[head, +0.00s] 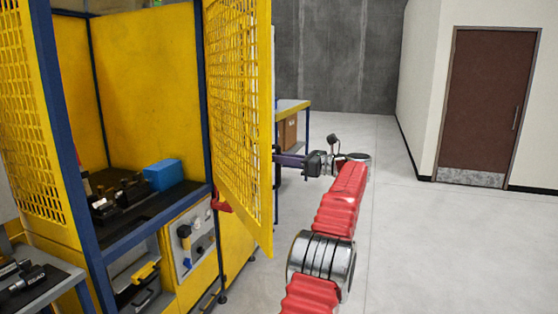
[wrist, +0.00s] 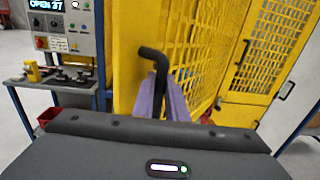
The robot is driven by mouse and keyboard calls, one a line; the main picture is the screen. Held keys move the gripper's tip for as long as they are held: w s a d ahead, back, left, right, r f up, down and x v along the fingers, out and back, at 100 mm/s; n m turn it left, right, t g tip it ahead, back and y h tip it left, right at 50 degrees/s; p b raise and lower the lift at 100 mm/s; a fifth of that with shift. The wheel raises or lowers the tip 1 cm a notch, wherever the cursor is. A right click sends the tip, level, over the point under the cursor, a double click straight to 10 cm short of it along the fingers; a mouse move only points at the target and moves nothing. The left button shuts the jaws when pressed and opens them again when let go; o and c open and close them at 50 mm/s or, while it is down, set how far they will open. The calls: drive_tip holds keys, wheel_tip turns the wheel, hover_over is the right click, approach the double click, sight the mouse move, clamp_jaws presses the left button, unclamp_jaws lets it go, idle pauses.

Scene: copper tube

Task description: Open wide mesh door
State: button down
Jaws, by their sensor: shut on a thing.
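The yellow mesh door (head: 238,110) stands swung out from the blue-framed cell in the head view, with its opening exposed on the left. My gripper (head: 284,159) is at the right side of the door, at about mid height. In the wrist view, the purple fingers of my gripper (wrist: 164,98) are shut on a black bent handle (wrist: 153,57). The handle's top end sticks up above the fingers. Yellow mesh (wrist: 203,45) fills the view just behind it.
Inside the cell, black fixtures and a blue box (head: 163,174) sit on a dark work surface. The wrist view shows a control panel (wrist: 63,25) reading "OPEN 37" and another mesh door with a black handle (wrist: 243,52). Open grey floor (head: 430,240) lies to the right.

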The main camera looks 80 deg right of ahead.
drive_tip(key=c, duration=1.8)
unclamp_jaws()
drive_tip(key=shift+o, duration=0.2)
drive_tip(key=v, duration=1.3)
drive_tip(key=shift+s, duration=0.3)
drive_tip(key=shift+a, duration=0.1)
drive_tip(key=shift+c, duration=0.7)
